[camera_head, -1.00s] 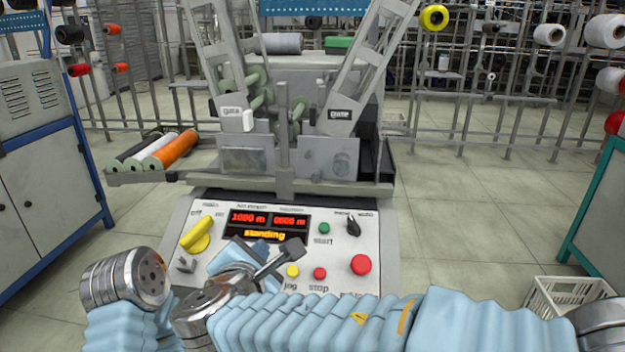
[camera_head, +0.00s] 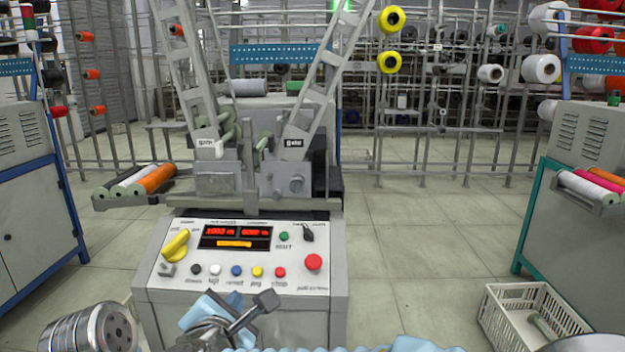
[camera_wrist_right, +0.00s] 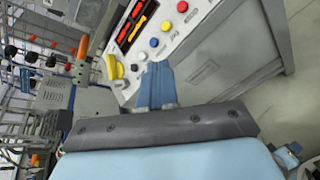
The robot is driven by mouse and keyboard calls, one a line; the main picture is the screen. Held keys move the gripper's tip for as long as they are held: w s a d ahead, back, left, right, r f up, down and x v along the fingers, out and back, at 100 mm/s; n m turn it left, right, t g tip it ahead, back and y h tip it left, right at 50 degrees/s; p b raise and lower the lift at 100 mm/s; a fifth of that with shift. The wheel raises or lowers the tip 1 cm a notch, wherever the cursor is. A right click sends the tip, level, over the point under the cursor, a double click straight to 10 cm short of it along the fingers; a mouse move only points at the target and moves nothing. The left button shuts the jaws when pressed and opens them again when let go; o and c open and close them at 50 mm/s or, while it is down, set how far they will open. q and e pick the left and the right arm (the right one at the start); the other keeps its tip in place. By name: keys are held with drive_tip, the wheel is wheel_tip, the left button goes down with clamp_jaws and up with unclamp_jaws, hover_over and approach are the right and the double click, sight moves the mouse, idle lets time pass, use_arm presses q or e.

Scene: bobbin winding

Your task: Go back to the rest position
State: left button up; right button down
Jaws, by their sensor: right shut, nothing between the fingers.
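My right gripper (camera_head: 203,311) is low in front of the winding machine's control panel (camera_head: 190,250). Its blue fingers also show in the right wrist view (camera_wrist_right: 157,84), shut together with nothing between them. In the head view the fingers are in front of the lower cabinet front, below the row of buttons. I cannot tell how far they are from it. A metal joint of my left arm shows at the bottom left. My left gripper is not in view.
The panel has a yellow rotary switch (camera_head: 176,244), red displays (camera_head: 235,237) and a red stop knob (camera_head: 313,262). A white crate (camera_head: 490,318) stands on the floor at the right. A blue-framed cabinet (camera_head: 35,220) stands left.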

drive_tip(key=s+d+f+m+g+p, duration=0.1)
drive_tip(key=d+f+m+g, duration=0.25)
drive_tip(key=f, duration=0.65)
drive_tip(key=d+f+m+g, duration=0.2)
drive_tip(key=d+f+g, duration=0.25)
drive_tip(key=f, duration=0.45)
drive_tip(key=s+d+f+m+g+p, duration=0.1)
drive_tip(key=d+f+m+g, duration=0.25)
drive_tip(key=f, duration=0.65)
drive_tip(key=s+d+f+m+g+y+p, duration=0.1)
drive_tip(key=s+d+f+m, duration=0.4)
drive_tip(key=m, duration=0.5)
drive_tip(key=s+d+f+m+y+p, duration=0.1)
drive_tip(key=s+d+f+m+y, duration=0.1)
drive_tip(key=s+d+f+m, duration=0.3)
drive_tip(key=d+f+m, duration=0.3)
drive_tip(key=f+m, duration=0.2)
drive_tip(key=m, duration=0.1)
drive_tip(key=shift+s+f+g+y, duration=0.2)
drive_tip(key=shift+s+g+y, duration=0.1)
drive_tip(key=shift+g, duration=0.05)
